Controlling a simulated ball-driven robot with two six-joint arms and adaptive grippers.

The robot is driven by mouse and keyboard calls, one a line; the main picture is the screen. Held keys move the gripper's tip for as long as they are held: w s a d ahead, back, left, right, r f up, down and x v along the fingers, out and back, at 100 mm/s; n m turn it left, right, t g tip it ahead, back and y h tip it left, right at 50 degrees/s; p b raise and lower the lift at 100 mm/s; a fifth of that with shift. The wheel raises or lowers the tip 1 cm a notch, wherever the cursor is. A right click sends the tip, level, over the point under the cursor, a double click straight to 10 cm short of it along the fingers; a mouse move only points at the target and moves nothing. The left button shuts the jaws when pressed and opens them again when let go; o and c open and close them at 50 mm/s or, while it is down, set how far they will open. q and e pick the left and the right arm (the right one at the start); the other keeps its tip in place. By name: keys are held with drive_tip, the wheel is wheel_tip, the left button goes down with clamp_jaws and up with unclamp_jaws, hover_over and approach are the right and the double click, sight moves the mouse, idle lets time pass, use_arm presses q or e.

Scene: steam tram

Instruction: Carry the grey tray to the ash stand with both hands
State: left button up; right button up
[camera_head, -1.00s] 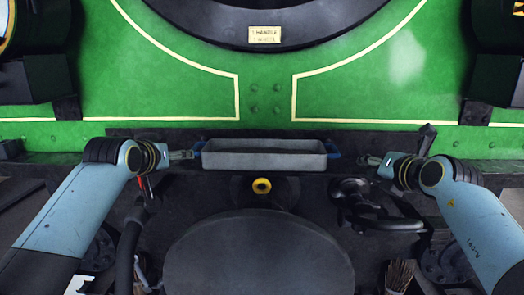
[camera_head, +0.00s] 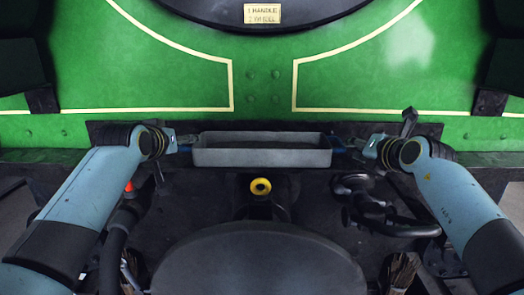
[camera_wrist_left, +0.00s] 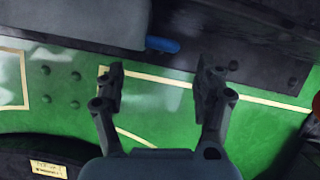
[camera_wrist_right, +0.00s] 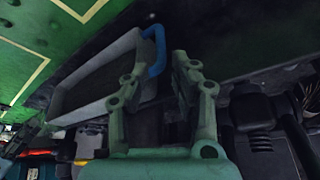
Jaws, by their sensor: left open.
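The grey tray (camera_head: 262,158) is a shallow, long box on the dark ledge in front of the green tram front, with a blue handle at each end. My left gripper (camera_head: 187,148) is at its left end. In the left wrist view my left gripper (camera_wrist_left: 160,82) is open and empty, with the left blue handle (camera_wrist_left: 162,45) beyond its fingertips. My right gripper (camera_head: 352,146) is at the right end. In the right wrist view my right gripper (camera_wrist_right: 152,72) has its fingers apart, with the right blue handle (camera_wrist_right: 154,50) near the fingertips. I cannot identify the ash stand.
A yellow ring (camera_head: 261,186) sits below the tray. A black hose (camera_head: 118,240) runs at the lower left. The green panel (camera_head: 265,90) closes off the back.

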sight(341, 142)
use_arm(q)
drive_tip(key=x, duration=0.8)
drive_tip(key=shift+w, duration=0.15)
use_arm(e)
drive_tip(key=x, duration=0.8)
drive_tip(key=shift+w, duration=0.15)
